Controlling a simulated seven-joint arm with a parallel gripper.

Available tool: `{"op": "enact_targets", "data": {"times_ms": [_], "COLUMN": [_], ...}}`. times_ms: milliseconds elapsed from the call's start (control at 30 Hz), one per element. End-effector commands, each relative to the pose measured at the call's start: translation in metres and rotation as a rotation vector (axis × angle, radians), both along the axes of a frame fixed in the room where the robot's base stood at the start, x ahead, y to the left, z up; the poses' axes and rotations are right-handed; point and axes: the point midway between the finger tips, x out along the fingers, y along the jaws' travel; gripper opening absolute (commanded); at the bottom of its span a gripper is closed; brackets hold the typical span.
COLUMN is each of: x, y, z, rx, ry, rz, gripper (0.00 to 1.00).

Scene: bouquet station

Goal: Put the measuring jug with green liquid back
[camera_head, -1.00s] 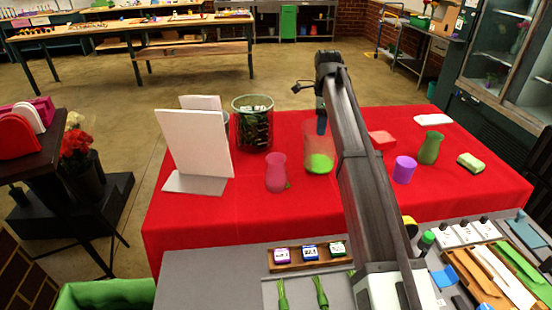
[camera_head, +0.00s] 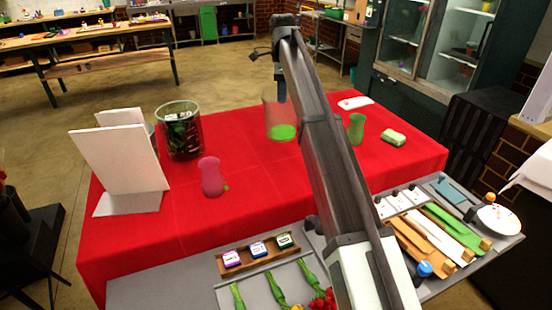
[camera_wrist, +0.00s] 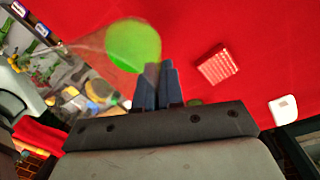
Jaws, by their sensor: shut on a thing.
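The measuring jug (camera_head: 268,108) is a clear, see-through vessel with bright green liquid at its bottom. In the head view it is above or at the back part of the red-covered table, just left of my arm. My gripper (camera_head: 281,92) is shut on its wall near the rim. In the wrist view my gripper's dark fingers (camera_wrist: 158,88) are close together beside the jug's green liquid (camera_wrist: 133,45), the clear wall reaching left. Whether the jug's base touches the cloth is not clear.
A pink vase (camera_head: 211,177), a glass container with dark leaves (camera_head: 178,135) and white panels (camera_head: 120,160) stand on the left. A green vase (camera_head: 356,128) and a sponge (camera_head: 393,137) are on the right. The wrist view shows a red block (camera_wrist: 217,67). Red cloth (camera_head: 240,150) between is clear.

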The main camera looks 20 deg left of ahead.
Motion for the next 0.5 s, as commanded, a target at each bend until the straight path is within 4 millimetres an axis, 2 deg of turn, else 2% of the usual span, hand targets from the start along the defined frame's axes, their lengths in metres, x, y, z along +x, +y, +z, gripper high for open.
{"op": "enact_targets", "data": {"times_ms": [133, 500], "x": [0.0016, -0.0032], "y": [0.0025, 0.0005], "z": [0.0081, 0.0073], "rx": [0.0, -0.001], "ry": [0.001, 0.0], "rz": [-0.065, -0.226], "gripper": [0.0, 0.0]}}
